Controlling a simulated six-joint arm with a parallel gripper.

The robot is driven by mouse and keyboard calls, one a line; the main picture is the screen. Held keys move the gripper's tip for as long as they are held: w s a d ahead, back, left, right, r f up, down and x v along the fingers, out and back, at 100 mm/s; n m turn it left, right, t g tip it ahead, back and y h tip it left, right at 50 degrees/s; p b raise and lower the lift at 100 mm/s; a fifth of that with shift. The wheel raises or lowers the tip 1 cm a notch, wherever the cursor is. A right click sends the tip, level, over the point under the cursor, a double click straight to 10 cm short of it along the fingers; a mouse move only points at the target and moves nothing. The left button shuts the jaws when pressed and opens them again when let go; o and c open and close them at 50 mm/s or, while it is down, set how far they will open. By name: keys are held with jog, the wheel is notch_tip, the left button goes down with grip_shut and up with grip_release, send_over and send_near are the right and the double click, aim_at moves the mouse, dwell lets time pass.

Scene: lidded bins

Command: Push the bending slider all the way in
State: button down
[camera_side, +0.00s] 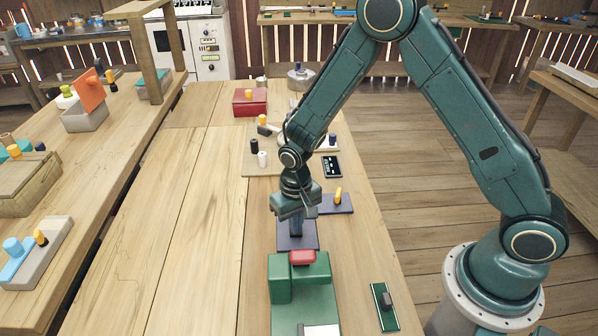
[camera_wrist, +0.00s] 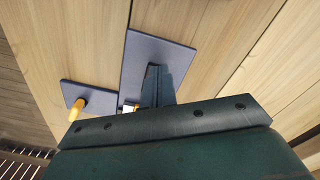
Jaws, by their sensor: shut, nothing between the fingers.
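A green fixture (camera_side: 291,302) stands at the front of the bench with a red block (camera_side: 302,257) at its far end. The red block looks like the bending slider, but I cannot tell for sure, nor how far in it sits. My gripper (camera_side: 296,233) points down, shut and empty, just beyond the red block and over a dark blue plate (camera_side: 311,240). In the wrist view my shut fingers (camera_wrist: 158,72) are in front of this plate (camera_wrist: 158,48). The fixture and red block do not show there.
A second dark plate (camera_side: 345,209) with a yellow peg (camera_side: 338,195) lies just behind, to the right. A small green plate (camera_side: 388,317) with a dark knob lies right of the fixture. A red box (camera_side: 250,103) stands farther back. The bench's left side is clear.

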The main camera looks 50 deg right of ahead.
jog(key=shift+w+d, duration=0.1)
jog(key=shift+w, duration=0.05)
jog(key=shift+s, duration=0.2)
jog(key=shift+s+a, duration=0.35)
jog(key=shift+a, duration=0.15)
notch_tip(320, 180, up, 7)
dwell(1.3)
jog(key=shift+r, duration=0.1)
